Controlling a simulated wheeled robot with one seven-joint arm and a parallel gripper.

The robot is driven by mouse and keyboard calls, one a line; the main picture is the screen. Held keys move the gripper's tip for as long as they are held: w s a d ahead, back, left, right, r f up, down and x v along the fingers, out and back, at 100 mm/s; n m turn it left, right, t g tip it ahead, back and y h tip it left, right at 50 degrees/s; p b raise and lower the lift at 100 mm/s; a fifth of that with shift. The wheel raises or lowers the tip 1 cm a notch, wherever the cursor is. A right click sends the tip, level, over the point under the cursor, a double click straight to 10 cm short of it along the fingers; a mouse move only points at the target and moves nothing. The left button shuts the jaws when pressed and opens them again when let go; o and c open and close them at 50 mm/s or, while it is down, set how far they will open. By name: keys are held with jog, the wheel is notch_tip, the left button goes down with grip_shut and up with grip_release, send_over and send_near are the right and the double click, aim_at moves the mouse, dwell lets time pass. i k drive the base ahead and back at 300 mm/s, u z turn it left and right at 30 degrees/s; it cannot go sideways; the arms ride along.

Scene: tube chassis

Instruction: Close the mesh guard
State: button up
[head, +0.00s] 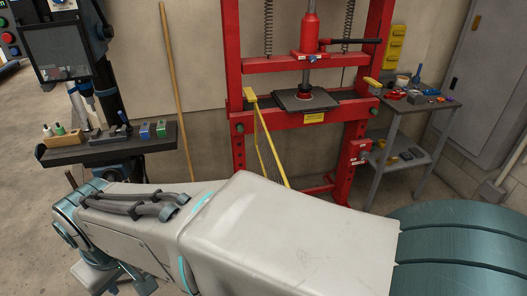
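The mesh guard (268,146) has a yellow frame with fine mesh. It hangs at the left post of the red press (238,150) and stands swung out toward me, away from the press opening. Its lower part is hidden behind my arm. The press opening is uncovered, and a dark plate (306,99) on the bed shows under the ram. A small yellow piece (373,83) sits on the right post. My arm crosses the foreground from right to left. My gripper cannot be seen in this view.
A drill press table (100,150) with small items stands left. A broom handle (173,90) leans on the wall. A grey cart (420,106) with tools is right of the press, near a grey cabinet (480,75). Floor left of the press is partly clear.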

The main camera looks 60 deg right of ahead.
aim_at(256, 108)
jog(key=z, duration=2.05)
jog(key=i, duration=0.5)
jog(key=k, duration=1)
jog(key=z, duration=1.5)
jog(key=i, duration=0.6)
jog(key=u, duration=2)
